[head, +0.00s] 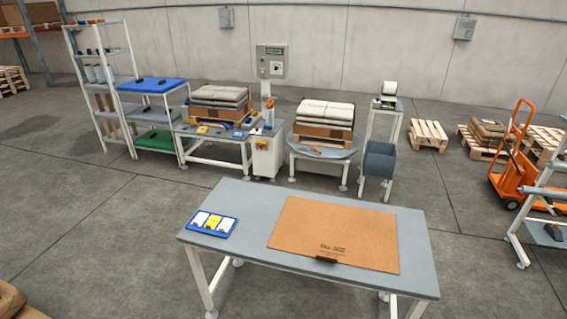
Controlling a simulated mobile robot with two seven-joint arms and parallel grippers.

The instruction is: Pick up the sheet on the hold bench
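A flat brown cardboard sheet (330,232) lies on a grey-topped bench (250,255) in the foreground of the head view. Printing that seems to read "No. 302" is near its front edge. A small dark clip or handle (326,259) sits at that front edge. I cannot tell from the picture whether this bench is labelled as the hold bench. Neither of my grippers shows in the head view.
A blue tray (211,230) with white and yellow cards lies on the bench's left side. Behind stand shelves (105,85), a work table, a control post (271,62), a round table (325,152) with a stacked box, and an orange hand truck (515,165). Floor between is clear.

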